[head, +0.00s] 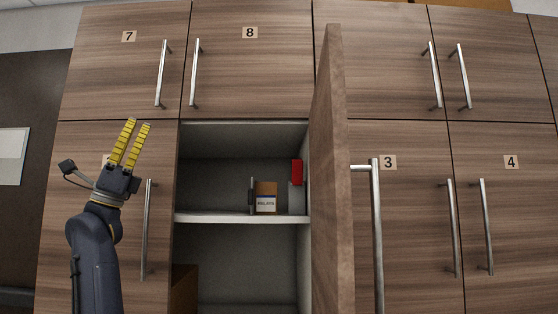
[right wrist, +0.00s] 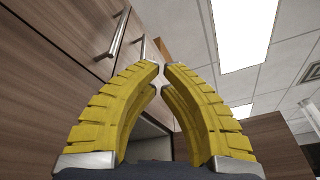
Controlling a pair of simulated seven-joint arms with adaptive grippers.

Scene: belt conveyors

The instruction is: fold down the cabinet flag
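A red flag-like piece (head: 297,172) stands upright inside the open cabinet, near its right inner wall. Below it is a light grey block (head: 297,199); how they join is too small to tell. My right gripper (head: 139,123) is in front of the closed doors left of the open cabinet, well apart from the red piece. Its yellow fingers point up with a gap between them, and nothing is held. The right wrist view shows the same fingers (right wrist: 161,67) with their tips apart. My left gripper is in neither view.
The open cabinet door (head: 331,180) juts forward just right of the red piece. On the shelf (head: 240,218) stand a brown box (head: 266,190) with a label and a thin grey upright piece (head: 252,196). Closed doors with metal handles surround the opening.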

